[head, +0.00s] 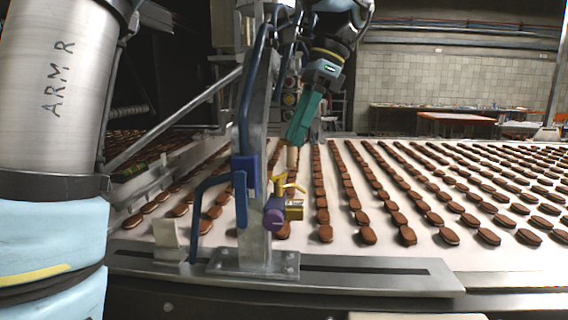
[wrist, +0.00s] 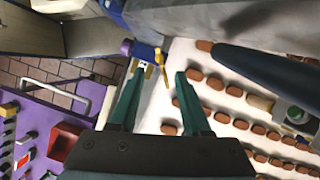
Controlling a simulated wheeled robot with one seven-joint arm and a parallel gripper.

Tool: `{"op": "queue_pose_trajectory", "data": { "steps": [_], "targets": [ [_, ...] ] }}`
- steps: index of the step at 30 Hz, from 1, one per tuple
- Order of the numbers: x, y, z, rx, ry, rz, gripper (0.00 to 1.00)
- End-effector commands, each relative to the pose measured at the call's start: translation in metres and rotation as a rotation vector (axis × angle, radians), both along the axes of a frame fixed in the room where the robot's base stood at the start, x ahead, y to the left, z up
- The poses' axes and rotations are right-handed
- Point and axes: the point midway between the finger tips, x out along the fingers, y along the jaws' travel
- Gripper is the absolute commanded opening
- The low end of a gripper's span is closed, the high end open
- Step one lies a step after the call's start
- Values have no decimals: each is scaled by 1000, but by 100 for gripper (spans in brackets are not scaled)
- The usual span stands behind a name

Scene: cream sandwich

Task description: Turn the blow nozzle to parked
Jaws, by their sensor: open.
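A nozzle fitting is mounted on the upright metal post (head: 258,130), with a purple round end (head: 275,218), a brass-yellow body (head: 294,211) and a yellow lever (head: 291,187). I cannot tell which part marks its parked position. My gripper (head: 298,140) points down from above, just right of the post and above the yellow lever. In the wrist view my gripper (wrist: 160,72) has its two green fingers spread apart. The yellow lever (wrist: 162,62) shows in line with the gap, near the fingertips, with the purple end (wrist: 127,46) to its left. No contact is visible.
A blue hose and bent blue pipe (head: 208,184) run along the post, with a blue block (head: 247,175). Rows of brown biscuits lie on the white conveyor belt (head: 343,190). A slotted metal rail (head: 390,275) carries the post's foot.

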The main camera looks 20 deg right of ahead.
Motion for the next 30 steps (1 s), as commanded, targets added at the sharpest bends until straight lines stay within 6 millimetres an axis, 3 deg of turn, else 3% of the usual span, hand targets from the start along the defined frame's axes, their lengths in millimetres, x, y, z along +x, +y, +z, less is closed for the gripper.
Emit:
{"op": "queue_pose_trajectory", "data": {
  "steps": [10,23,30],
  "targets": [
    [3,22,-52,1,1,2,48],
    [4,26,-63,-1,0,1,48],
    [4,26,-63,-1,0,1,23]
  ]
}}
